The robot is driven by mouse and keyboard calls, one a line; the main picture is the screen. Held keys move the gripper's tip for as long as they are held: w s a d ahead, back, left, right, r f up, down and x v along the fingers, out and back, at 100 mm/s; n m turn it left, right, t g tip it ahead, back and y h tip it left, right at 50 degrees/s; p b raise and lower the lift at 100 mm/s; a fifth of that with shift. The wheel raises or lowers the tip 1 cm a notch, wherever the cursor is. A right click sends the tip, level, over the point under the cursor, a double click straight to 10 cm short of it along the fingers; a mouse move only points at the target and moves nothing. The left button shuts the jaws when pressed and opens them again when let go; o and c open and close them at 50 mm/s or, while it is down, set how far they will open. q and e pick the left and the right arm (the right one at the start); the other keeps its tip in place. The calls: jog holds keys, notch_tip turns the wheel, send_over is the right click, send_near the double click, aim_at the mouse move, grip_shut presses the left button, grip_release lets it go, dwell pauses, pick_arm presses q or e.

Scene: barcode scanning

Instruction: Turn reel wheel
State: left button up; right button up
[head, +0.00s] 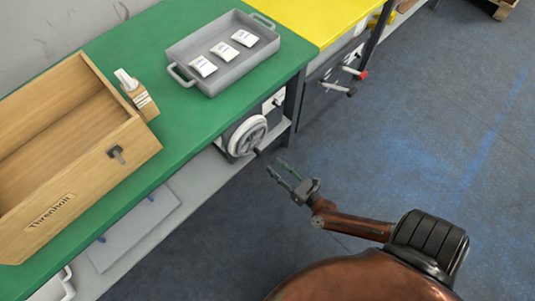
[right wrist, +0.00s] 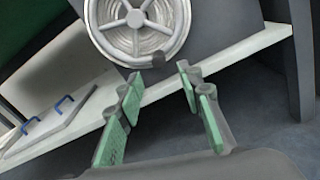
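The reel wheel (head: 247,135) is a light grey, spoked wheel on the front of the green workbench, below its top. It also shows in the right wrist view (right wrist: 136,22), at the top, partly cut off. Its dark handle knob (right wrist: 158,60) sits at the lower right of the rim. My right gripper (head: 275,167) is open and empty, with green finger pads, just to the right of and below the wheel. In the right wrist view its fingers (right wrist: 158,78) stand apart, with the knob close to the left fingertip; I cannot tell whether they touch. My left gripper is not in view.
A lower shelf (head: 110,252) runs beneath. The blue floor on the right is open.

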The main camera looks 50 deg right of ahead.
jog(key=shift+s+a, duration=0.15)
jog(key=shift+s, duration=1.6)
